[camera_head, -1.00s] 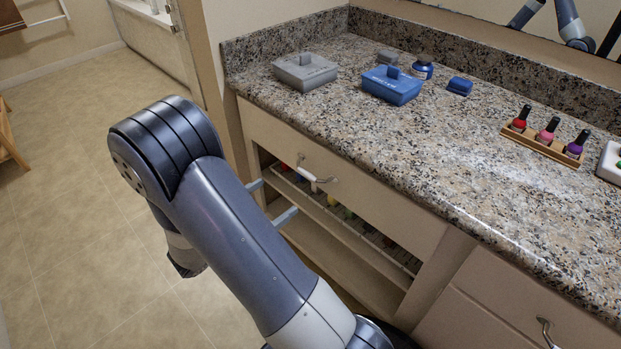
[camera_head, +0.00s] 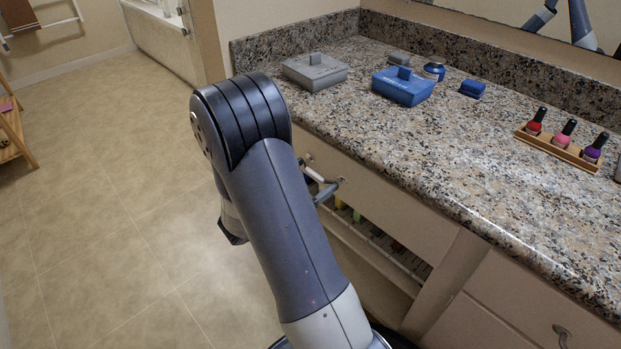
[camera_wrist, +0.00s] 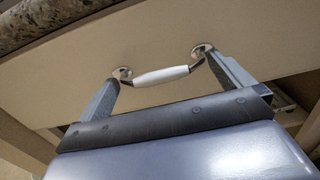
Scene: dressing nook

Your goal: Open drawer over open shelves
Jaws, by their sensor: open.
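The drawer (camera_head: 384,200) over the open shelves has a beige front and looks shut. It also shows in the wrist view (camera_wrist: 95,62). Its handle (camera_wrist: 160,76) is a white bar on metal ends. My gripper (camera_wrist: 166,82) is open, with one finger near each end of the handle and the bar between them; I cannot tell whether the fingers touch it. In the head view my gripper (camera_head: 322,184) is at the drawer front, partly hidden by my arm. The open shelves (camera_head: 375,245) below hold several colored items and are partly covered by my arm.
The granite counter (camera_head: 450,150) above holds a grey box (camera_head: 314,72), a blue box (camera_head: 402,88), a blue jar (camera_head: 433,71), and a wooden rack (camera_head: 556,148) with nail polish bottles. Another drawer (camera_head: 530,300) is at lower right.

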